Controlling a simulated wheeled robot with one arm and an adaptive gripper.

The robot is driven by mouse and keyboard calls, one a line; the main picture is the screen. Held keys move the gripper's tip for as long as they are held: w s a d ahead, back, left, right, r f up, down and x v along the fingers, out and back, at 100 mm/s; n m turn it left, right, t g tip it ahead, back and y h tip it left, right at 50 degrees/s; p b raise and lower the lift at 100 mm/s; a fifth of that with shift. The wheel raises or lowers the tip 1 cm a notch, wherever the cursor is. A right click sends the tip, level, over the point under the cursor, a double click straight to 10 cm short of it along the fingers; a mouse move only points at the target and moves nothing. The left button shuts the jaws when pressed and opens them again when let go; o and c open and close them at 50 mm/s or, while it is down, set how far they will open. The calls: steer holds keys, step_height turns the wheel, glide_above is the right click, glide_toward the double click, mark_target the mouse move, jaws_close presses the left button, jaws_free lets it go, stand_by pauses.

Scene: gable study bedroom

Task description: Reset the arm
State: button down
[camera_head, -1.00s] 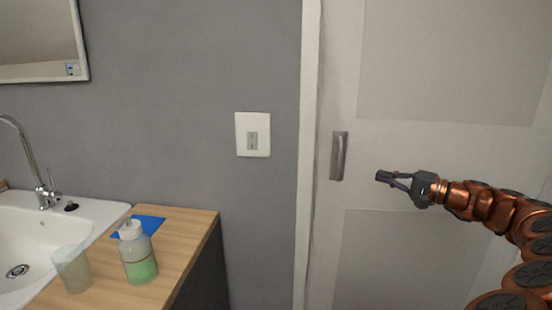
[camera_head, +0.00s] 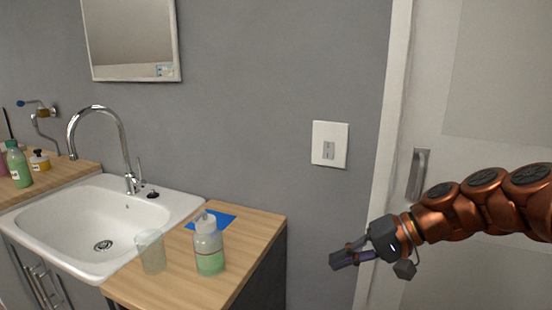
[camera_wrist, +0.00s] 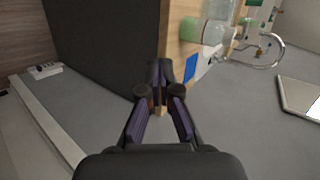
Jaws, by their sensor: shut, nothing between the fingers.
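My gripper (camera_head: 343,259) is at the right of the head view, at the end of my copper-coloured arm. It is shut and empty. It hangs in the air right of the wooden counter, in front of the grey wall and the door frame, touching nothing that I can see. In the wrist view the closed fingertips (camera_wrist: 160,104) point toward the grey wall, beside the dark side of the counter.
A wooden counter (camera_head: 262,222) holds a soap bottle (camera_head: 208,246), a clear cup (camera_head: 151,252) and a blue sheet (camera_head: 222,218). A white sink (camera_head: 60,215) is left of it. A light switch (camera_head: 330,144) and a door with a handle (camera_head: 417,174) are behind my arm.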

steer(key=s+a+f+n+g+h, duration=0.25)
steer(key=s+f+h, duration=0.4)
steer(key=s, duration=0.85)
steer(key=s+d+f+g+h, duration=0.1)
steer(key=s+d+f+h, duration=0.1)
steer(key=s+d+f, duration=0.3)
steer(key=s+d+f+g+h, duration=0.1)
steer(key=s+d+f+h, duration=0.15)
steer(key=s, duration=0.55)
steer(key=s+p+v, duration=0.1)
steer(key=p+v, duration=1.2)
steer(key=v, duration=0.1)
steer(key=shift+s+d+r+t+p, duration=0.25)
steer(key=shift+d+r+t+p, duration=0.05)
steer(key=shift+r+t+p, duration=0.1)
steer(key=shift+a+f, duration=0.1)
